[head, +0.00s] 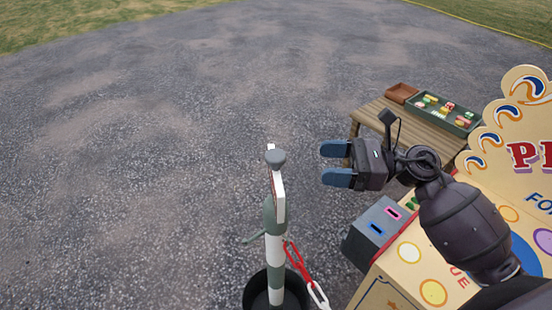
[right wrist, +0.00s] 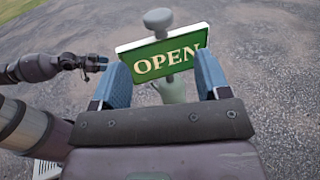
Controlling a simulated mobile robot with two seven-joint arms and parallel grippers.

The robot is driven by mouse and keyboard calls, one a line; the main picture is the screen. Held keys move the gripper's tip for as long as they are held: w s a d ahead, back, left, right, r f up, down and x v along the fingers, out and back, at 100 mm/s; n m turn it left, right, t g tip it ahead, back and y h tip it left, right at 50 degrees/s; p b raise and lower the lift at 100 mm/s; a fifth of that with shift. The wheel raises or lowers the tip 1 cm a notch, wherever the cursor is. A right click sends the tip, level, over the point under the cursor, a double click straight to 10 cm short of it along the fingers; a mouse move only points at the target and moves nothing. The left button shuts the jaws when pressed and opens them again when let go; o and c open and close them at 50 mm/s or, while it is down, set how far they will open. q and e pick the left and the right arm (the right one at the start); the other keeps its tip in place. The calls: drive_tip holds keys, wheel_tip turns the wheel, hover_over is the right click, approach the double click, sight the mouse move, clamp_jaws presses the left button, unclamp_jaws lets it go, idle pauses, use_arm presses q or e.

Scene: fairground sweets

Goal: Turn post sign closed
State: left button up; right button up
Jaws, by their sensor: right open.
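The post sign (head: 280,197) is seen almost edge-on near the top of a green and white striped post (head: 274,248). In the right wrist view the sign (right wrist: 152,60) shows a green face with the word OPEN and a white border. A grey round knob (head: 275,157) tops the post. My right gripper (head: 335,164) is open and empty, to the right of the sign and apart from it. In the right wrist view the sign lies beyond and between its blue fingers. My left gripper (right wrist: 97,63) shows small in that view, left of the sign; its jaws are unclear.
The post stands in a dark round tub (head: 255,291), with a red and white chain (head: 297,258) running to the right. A grey box with two slots (head: 377,231) and a painted stall (head: 400,282) stand at right. A wooden table (head: 425,118) holds trays. Paving at left is clear.

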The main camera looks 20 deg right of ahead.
sight(275, 159)
drive_tip(key=p+x, duration=0.1)
drive_tip(key=x, duration=0.9)
drive_tip(key=shift+a+r+p, duration=0.15)
drive_tip(key=shift+p, duration=0.2)
drive_tip(key=shift+w+a, duration=0.15)
drive_tip(key=shift+a, duration=0.1)
